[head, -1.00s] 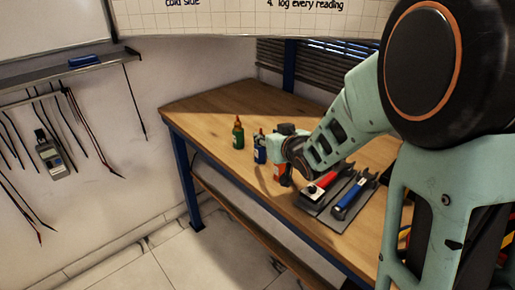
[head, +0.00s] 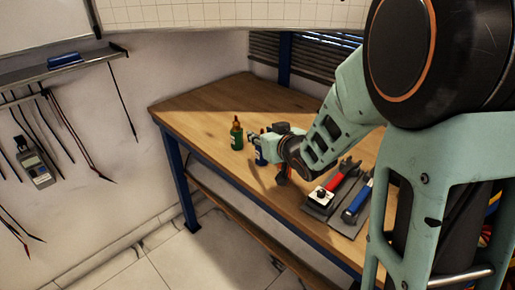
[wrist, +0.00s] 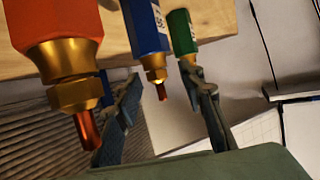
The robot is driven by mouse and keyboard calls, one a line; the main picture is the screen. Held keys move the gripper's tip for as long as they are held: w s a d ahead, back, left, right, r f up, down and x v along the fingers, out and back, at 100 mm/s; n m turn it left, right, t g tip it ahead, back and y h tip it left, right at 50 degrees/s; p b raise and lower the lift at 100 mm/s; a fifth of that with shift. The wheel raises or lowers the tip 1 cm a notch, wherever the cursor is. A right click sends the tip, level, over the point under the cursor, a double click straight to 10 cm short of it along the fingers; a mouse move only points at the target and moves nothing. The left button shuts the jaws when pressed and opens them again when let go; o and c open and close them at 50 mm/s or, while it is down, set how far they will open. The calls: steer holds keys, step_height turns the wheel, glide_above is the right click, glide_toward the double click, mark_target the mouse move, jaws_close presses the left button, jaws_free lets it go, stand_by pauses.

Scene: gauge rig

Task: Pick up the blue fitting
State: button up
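The blue fitting (wrist: 147,26) has a brass collar and copper tip. In the wrist view it lies between the two fingers of my gripper (wrist: 165,80), with gaps showing on both sides of its tip. The gripper is open and holds nothing. In the head view the blue fitting (head: 260,160) is mostly hidden behind my gripper (head: 262,143). The green fitting (wrist: 182,32) is right of the blue one and partly behind the right finger. An orange fitting (wrist: 62,25) with a brass nut is close at the left.
A dark tray (head: 318,211) with red-handled and blue-handled tools lies to the right. The bench's far left is clear. A meter and leads hang on the wall.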

steer(key=shift+w, duration=0.1)
jaws_close()
steer(key=shift+r, duration=0.1)
stand_by(0.4)
